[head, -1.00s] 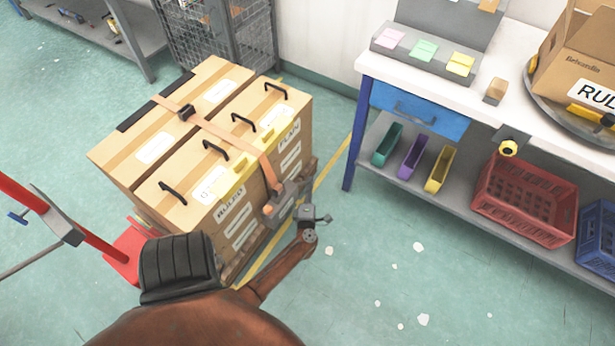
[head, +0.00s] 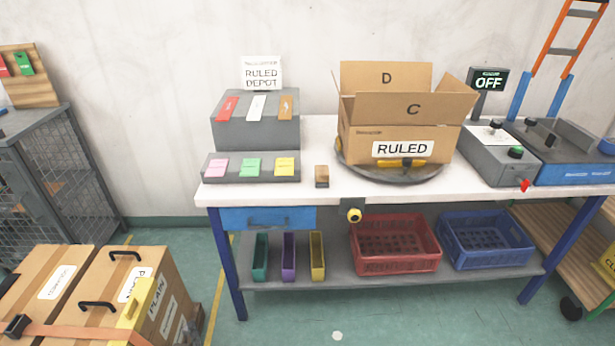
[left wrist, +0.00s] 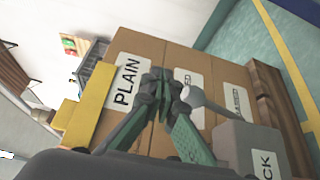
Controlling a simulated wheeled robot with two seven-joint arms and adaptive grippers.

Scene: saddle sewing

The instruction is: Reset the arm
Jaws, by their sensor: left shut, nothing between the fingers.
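My left gripper (left wrist: 160,82) shows in the left wrist view with its dark green fingers together and nothing between them. It is in front of the labelled side of the strapped cardboard boxes (left wrist: 150,50), near the PLAIN label (left wrist: 126,80). I cannot tell whether it touches them. A grey block (left wrist: 240,148) with a partly cut-off label and a grey rounded lever (left wrist: 203,103) are just to its right. The head view shows neither arm. There the boxes (head: 90,270) stand at the lower left with an orange strap (head: 85,331) across them. My right gripper is in neither view.
A workbench (head: 330,188) fills the middle and right, with an open RULED carton (head: 400,133) on a turntable. Red (head: 395,245) and blue (head: 485,240) crates are on its lower shelf. A wire cage (head: 55,170) stands left.

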